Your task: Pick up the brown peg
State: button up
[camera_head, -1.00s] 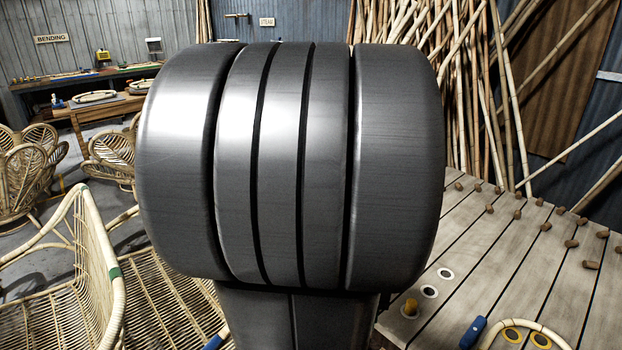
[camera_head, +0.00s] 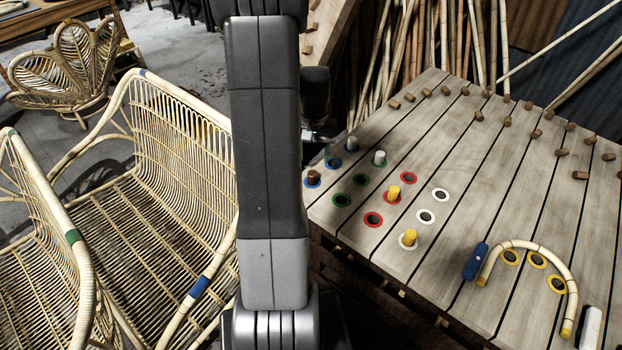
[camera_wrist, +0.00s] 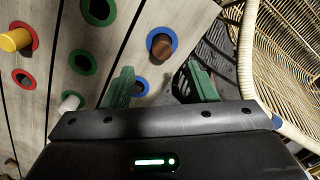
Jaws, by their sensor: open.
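The brown peg (camera_head: 313,178) stands upright in a blue-ringed hole near the left corner of the plank table. In the wrist view the brown peg (camera_wrist: 161,47) sits in its blue ring, ahead of my gripper (camera_wrist: 162,80). The two green fingers are spread wide with nothing between them. The peg lies beyond the fingertips, apart from them and roughly centred between them. An empty blue-ringed hole (camera_wrist: 141,86) shows between the fingers. In the head view my arm hides most of the gripper.
White pegs (camera_head: 380,158) and yellow pegs (camera_head: 394,193) stand in the plank table (camera_head: 450,150). Empty green-ringed holes (camera_head: 342,200) lie near the brown peg. A bent rattan piece (camera_head: 545,255) rests at the table's right. A rattan bench (camera_head: 150,235) stands close on the left.

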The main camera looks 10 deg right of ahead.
aim_at(313, 173)
jog(key=shift+a+f+p, duration=0.15)
jog(key=shift+f+p, duration=0.3)
jog(key=shift+f, duration=3.75)
jog(key=c, duration=1.1)
